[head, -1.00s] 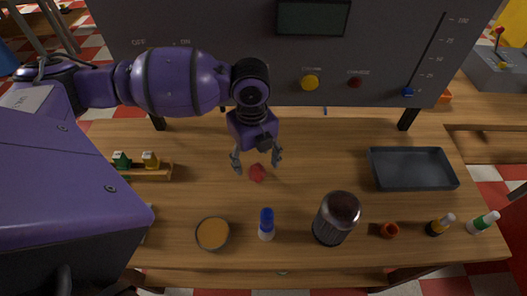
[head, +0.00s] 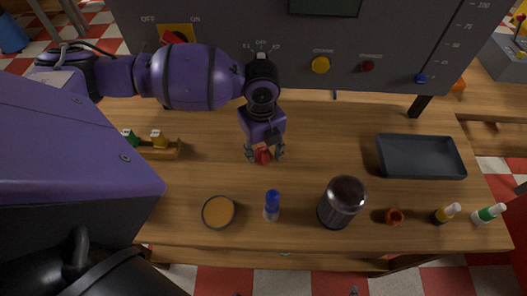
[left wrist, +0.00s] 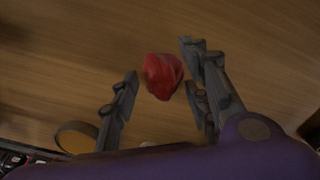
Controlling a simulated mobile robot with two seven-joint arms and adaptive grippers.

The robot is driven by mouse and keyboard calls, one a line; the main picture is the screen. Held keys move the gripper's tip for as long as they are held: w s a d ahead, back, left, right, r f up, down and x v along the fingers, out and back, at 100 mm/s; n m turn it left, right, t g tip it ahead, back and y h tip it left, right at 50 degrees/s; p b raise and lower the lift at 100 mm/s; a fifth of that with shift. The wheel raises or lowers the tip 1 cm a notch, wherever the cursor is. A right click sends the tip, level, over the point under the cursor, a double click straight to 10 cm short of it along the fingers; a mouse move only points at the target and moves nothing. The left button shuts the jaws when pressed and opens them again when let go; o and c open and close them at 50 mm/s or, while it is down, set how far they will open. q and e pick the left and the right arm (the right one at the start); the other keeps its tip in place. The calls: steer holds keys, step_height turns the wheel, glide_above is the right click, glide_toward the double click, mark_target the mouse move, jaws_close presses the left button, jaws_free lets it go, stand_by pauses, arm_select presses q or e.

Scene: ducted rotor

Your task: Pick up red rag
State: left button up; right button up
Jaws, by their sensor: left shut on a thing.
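The red rag (head: 262,155) is a small crumpled lump near the middle of the wooden table. My left gripper (head: 265,157) points down at it, with one finger on each side, and is shut on the rag. In the left wrist view the rag (left wrist: 163,76) shows between the two dark fingers of my left gripper (left wrist: 160,62). I cannot tell whether the rag is clear of the table. My right gripper is not in view.
A dark jar (head: 341,202), a blue-capped bottle (head: 271,206) and a bowl of orange stuff (head: 218,212) stand along the table's front. A grey tray (head: 420,157) lies at the right. A control panel (head: 300,60) rises behind.

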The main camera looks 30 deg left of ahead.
mark_target(262, 148)
arm_select(q)
step_height(262, 148, up, 10)
stand_by(0.6)
steer(key=o, duration=0.5)
steer(key=shift+c, duration=1.3)
